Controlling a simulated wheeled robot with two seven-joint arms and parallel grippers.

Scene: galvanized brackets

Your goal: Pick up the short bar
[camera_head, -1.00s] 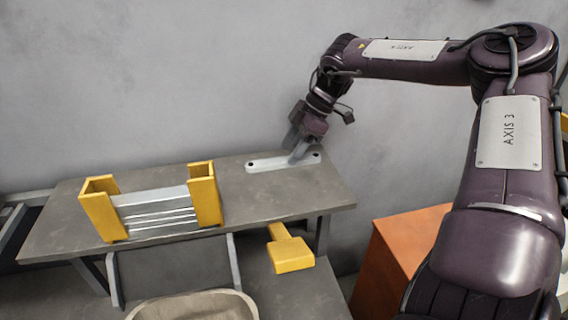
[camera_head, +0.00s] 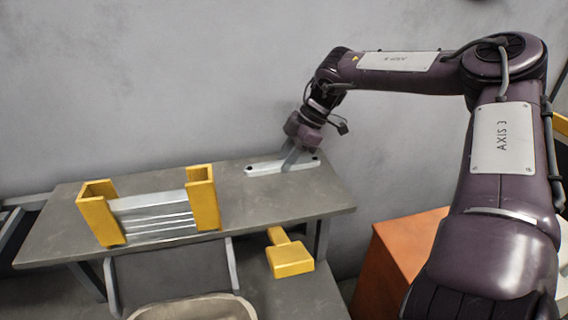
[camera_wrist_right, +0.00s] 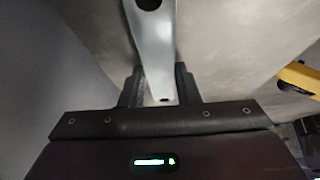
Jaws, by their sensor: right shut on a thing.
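The short bar (camera_head: 265,168) is a light grey metal strip with a dark hole near each end. It lies at the back right of the grey raised shelf in the head view. My right gripper (camera_head: 290,163) is over the bar's right half, pointing down, and shut on it. In the right wrist view the bar (camera_wrist_right: 154,50) runs between the two dark fingers of the right gripper (camera_wrist_right: 158,88), with one hole at the top. Whether the bar still touches the shelf, I cannot tell. My left gripper is not in view.
A yellow holder (camera_head: 101,219) with several stacked metal bars stands on the shelf (camera_head: 150,256) at left. A yellow block with a handle (camera_head: 290,261) lies below the shelf's front edge. A beige bin (camera_head: 195,308) is at the bottom, an orange box (camera_head: 392,262) at right.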

